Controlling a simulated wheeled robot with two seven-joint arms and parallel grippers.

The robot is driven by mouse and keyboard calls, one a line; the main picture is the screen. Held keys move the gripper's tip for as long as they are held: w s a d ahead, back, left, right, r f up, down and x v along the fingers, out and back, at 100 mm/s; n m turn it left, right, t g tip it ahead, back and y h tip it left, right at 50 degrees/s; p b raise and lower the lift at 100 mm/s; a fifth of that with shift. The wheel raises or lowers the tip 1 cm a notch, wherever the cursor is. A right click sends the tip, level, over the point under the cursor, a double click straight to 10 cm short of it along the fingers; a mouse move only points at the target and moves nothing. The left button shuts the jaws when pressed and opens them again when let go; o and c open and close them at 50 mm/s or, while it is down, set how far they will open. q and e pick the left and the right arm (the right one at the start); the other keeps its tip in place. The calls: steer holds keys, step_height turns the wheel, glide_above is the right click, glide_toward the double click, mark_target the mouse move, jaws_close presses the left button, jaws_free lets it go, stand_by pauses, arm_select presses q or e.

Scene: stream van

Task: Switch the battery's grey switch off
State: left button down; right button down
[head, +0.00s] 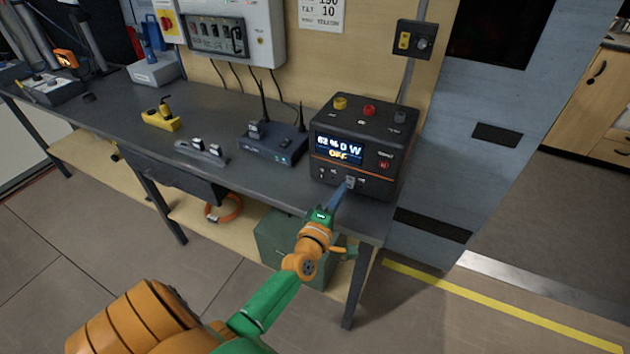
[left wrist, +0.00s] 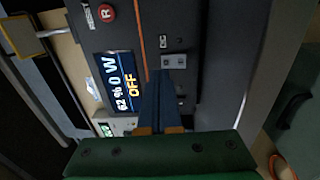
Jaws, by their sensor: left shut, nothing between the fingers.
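The battery (head: 385,163) is a dark box with yellow, red and dark terminals on top, at the right end of the bench. Its display (head: 339,148) reads 0 W and OFF; it also shows in the left wrist view (left wrist: 119,80), reading 62 %, 0 W, OFF. The grey switch (head: 350,182) is low on the front face, and shows in the left wrist view (left wrist: 173,61). My left gripper (head: 343,189) is shut and empty, its blue fingertips (left wrist: 164,76) right at the switch; I cannot tell whether they touch. My right gripper is out of view.
The dark bench (head: 120,125) carries a router with antennas (head: 273,145) left of the battery, a grey power strip (head: 202,152) and a yellow block (head: 161,119). A green box (head: 280,243) stands beneath. The floor in front is clear.

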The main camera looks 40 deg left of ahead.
arm_select(q)
steer(key=v, duration=1)
steer(key=shift+s+r, duration=0.3)
steer(key=shift+s, duration=0.1)
steer(key=shift+d, duration=0.1)
